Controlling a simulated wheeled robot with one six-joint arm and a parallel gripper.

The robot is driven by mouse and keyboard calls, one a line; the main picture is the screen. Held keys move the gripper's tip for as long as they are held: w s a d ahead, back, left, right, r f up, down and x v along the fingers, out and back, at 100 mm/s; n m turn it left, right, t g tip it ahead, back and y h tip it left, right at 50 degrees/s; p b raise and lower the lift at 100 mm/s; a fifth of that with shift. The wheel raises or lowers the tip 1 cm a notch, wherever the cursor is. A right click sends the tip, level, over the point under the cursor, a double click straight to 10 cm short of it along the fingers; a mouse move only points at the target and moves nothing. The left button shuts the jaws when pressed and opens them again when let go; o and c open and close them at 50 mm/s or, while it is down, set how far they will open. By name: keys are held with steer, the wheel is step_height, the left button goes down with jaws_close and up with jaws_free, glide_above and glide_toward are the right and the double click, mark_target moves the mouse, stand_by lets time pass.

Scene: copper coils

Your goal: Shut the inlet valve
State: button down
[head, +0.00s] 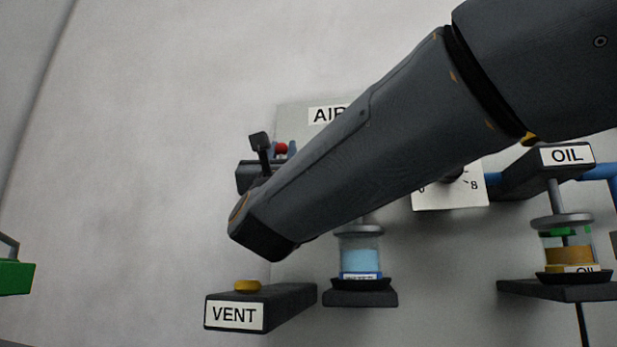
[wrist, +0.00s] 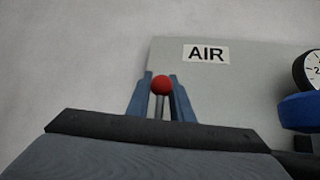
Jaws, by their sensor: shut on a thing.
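The inlet valve shows as a red ball knob (wrist: 161,85) on a thin grey stem in the wrist view, below the AIR label (wrist: 206,54). My gripper (wrist: 161,79) has its two blue-grey fingers on either side of the knob and stem, shut on them. In the head view the red knob (head: 281,148) shows small between the fingers, just left of my forearm. The stem's lower end and the valve body are hidden behind my gripper and arm.
A yellow button (head: 247,286) sits on the VENT block (head: 280,304) below my wrist. A blue-filled bowl (head: 360,252) stands right of it. The OIL unit (head: 566,250) and a partly covered dial (head: 450,195) are further right.

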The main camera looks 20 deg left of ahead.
steer(key=shift+d+r+m+h+b, duration=0.1)
steer(key=shift+d+m+h+b, duration=0.15)
steer(key=shift+m+h, duration=0.25)
steer(key=c, duration=1.9)
jaws_free()
steer(key=shift+t, duration=0.3)
steer(key=v, duration=0.7)
steer(key=shift+s+f, duration=0.25)
steer(key=shift+f, duration=0.05)
steer(key=shift+s, duration=0.1)
